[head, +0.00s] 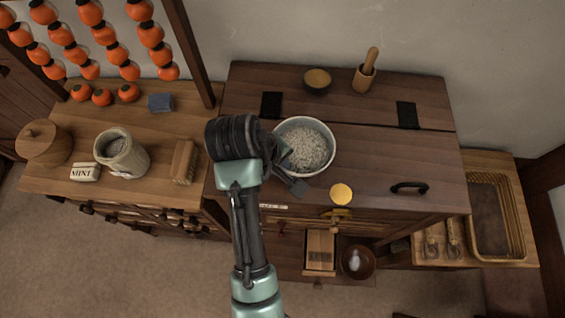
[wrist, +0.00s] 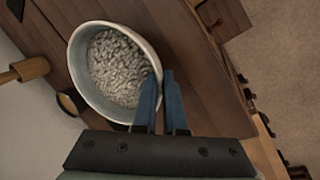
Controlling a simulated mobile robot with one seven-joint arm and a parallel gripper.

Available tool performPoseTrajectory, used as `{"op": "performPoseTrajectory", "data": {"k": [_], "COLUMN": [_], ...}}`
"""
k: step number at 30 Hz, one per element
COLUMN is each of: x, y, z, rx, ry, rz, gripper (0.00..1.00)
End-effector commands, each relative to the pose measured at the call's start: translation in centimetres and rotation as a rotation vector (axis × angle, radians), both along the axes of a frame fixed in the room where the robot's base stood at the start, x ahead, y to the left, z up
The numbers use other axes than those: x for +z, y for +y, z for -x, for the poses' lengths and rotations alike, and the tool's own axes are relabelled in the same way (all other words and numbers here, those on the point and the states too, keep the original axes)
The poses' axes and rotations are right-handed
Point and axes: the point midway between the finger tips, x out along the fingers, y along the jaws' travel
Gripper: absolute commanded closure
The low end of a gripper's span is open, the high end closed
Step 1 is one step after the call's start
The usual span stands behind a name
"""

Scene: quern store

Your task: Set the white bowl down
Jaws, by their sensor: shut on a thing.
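The white bowl (head: 329,164) is full of pale grains and shows over the left part of the dark wooden chest top. It also shows in the wrist view (wrist: 75,65), where it looks tilted. My gripper (head: 291,171) is at the bowl's left side in the head view. In the wrist view my gripper (wrist: 160,82) has its two blue fingers close together, shut on the bowl's rim. I cannot tell whether the bowl's base touches the chest top.
The chest top (head: 370,155) has free room right of the bowl. A small dark bowl (head: 317,84) and a mortar with pestle (head: 364,78) stand at the back. A yellow disc (head: 341,194) lies near the front edge. A black handle (head: 409,188) is at right.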

Motion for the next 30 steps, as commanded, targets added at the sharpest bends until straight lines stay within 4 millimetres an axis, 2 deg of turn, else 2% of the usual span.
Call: {"op": "performPoseTrajectory", "data": {"k": [3, 4, 8, 20, 23, 30], "x": [-0.3, -0.3, -0.3, 0.3, 1.6, 6.6], "y": [0.0, 0.0, 0.0, 0.1, 0.4, 1.5], "z": [0.0, 0.0, 0.0, 0.0, 0.3, 1.5], "rx": [-0.001, 0.0, 0.0, 0.001, 0.001, 0.001], "ry": [-0.001, 0.001, 0.001, -0.002, -0.003, 0.003], "rz": [0.0, 0.001, 0.001, -0.001, -0.001, 0.001], "gripper": [1.0, 0.86, 0.63, 0.61, 0.61, 0.61]}}
